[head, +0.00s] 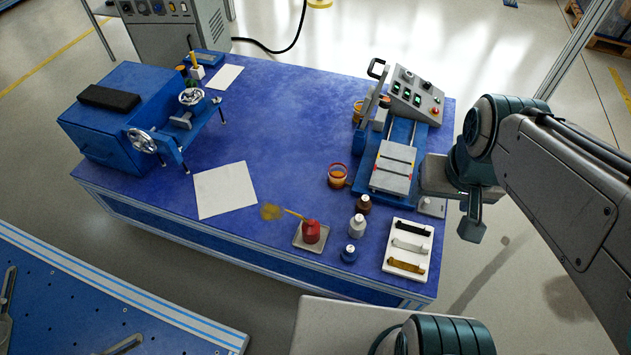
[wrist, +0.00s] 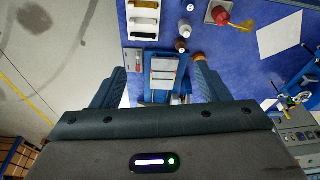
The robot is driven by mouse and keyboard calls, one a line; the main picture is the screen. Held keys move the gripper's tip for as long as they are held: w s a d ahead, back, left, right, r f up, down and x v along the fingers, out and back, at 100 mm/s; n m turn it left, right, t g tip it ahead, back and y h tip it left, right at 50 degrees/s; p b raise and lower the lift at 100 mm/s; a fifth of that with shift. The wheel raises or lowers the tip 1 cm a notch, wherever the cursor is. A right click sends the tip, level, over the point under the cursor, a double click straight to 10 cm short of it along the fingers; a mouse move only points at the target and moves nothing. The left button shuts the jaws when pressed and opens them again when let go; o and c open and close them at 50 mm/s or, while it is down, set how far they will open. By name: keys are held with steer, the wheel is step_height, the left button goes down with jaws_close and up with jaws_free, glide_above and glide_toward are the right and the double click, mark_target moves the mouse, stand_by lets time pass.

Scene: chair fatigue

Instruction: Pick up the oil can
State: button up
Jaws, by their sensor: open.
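The oil can (head: 311,232) is small and red with a thin yellow spout pointing left. It stands on a small grey tray (head: 299,242) near the front edge of the blue table, with a yellowish stain (head: 270,212) by the spout tip. In the wrist view the oil can (wrist: 219,15) is at the top, right of centre, and its spout points right. My gripper (wrist: 158,82) is open and empty, its two fingers spread on either side of the grey press plate below. In the head view my gripper (head: 468,215) hangs off the table's right side, apart from the can.
A white bottle (head: 357,226), a blue bottle (head: 349,253) and a brown bottle (head: 363,204) stand right of the can. A white tray of brushes (head: 408,249) and a blue machine (head: 395,168) lie further right. Paper (head: 225,190) lies left; the table's middle is clear.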

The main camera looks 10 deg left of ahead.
steer(key=shift+o, duration=0.5)
steer(key=w+a+f+n+g+h+b, duration=0.1)
steer(key=a+f+n+h+b, duration=0.1)
steer(key=f, duration=0.7)
steer(key=w+a+f+n+g+h+b, duration=0.2)
steer(key=f+n+b, duration=0.3)
steer(key=f+b, duration=0.2)
steer(key=shift+f, duration=0.9)
steer(key=n+t+h+b, duration=0.1)
steer(key=n+t+b, duration=1.8)
steer(key=n, duration=0.7)
glide_toward(307, 238)
steer(key=w+g+b, duration=0.1)
steer(key=g+b, duration=0.1)
steer(key=x, duration=0.2)
steer(key=b+x, duration=0.1)
steer(key=x, duration=0.2)
steer(key=r+b+x, duration=0.1)
steer(key=x, duration=0.1)
steer(key=shift+w+d+r, duration=0.1)
steer(key=shift+w, duration=0.15)
steer(key=shift+r+b+x, duration=0.25)
steer(key=shift+b+x, duration=0.55)
steer(key=shift+x, duration=0.7)
steer(key=shift+r+b+x, duration=0.2)
steer(key=shift+b+x, duration=0.55)
steer(key=shift+x, duration=0.75)
steer(key=c, duration=1.4)
